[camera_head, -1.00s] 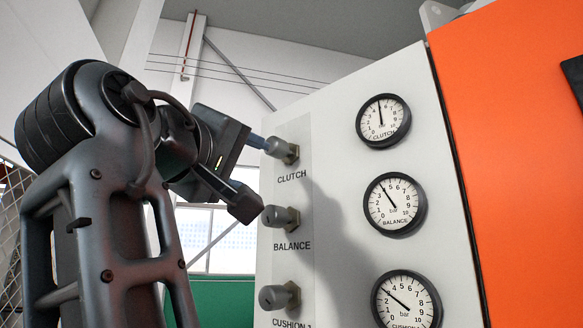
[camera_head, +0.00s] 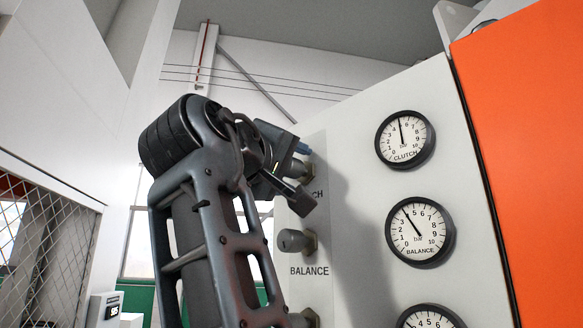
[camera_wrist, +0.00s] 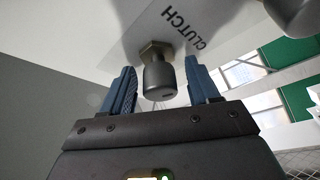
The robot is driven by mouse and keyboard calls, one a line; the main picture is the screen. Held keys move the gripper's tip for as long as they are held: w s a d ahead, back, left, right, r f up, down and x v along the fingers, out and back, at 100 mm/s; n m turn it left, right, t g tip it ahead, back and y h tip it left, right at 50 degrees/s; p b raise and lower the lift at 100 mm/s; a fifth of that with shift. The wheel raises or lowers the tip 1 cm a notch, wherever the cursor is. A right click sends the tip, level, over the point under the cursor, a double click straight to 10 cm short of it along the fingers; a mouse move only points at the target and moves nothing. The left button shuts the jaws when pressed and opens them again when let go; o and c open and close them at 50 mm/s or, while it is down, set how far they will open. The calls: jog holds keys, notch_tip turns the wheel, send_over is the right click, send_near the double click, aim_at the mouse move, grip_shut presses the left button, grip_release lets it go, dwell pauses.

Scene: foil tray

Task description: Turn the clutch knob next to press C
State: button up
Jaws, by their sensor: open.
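The clutch knob (camera_wrist: 160,82) is a grey cylinder on a brass-coloured hex base, beside the CLUTCH label, in the wrist view. My gripper (camera_wrist: 159,88) is open, with one blue finger on each side of the knob and visible gaps. Whether the fingertips overlap the knob in depth is hard to tell. In the head view my gripper (camera_head: 303,172) is at the clutch knob and mostly hides it and its label. The clutch gauge (camera_head: 405,139) is to the right on the panel, its needle pointing nearly straight up.
The balance knob (camera_head: 296,241) sticks out just below my gripper, and another knob (camera_head: 310,317) is lower, partly hidden by my arm. The balance gauge (camera_head: 420,231) is at right. An orange machine side (camera_head: 530,150) borders the white panel (camera_head: 355,220). A mesh fence (camera_head: 45,235) stands at left.

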jog(key=c, duration=1)
jog(key=shift+o, duration=0.2)
jog(key=shift+f+m+b, duration=0.1)
jog(key=shift+m+b, duration=0.2)
jog(key=m+h+b, duration=0.1)
jog(key=m+b, duration=0.1)
jog(key=m, duration=0.1)
jog(key=shift+f+h, duration=0.1)
jog(key=shift+h, duration=0.2)
jog(key=m+h+b, duration=0.1)
jog(key=m, duration=0.2)
jog(key=m+h+b, duration=0.1)
jog(key=m+h, duration=0.1)
jog(key=m, duration=0.1)
jog(key=shift+m+g+b, duration=0.3)
jog(key=shift+m, duration=0.3)
jog(key=o, duration=1)
jog(key=shift+c, duration=0.2)
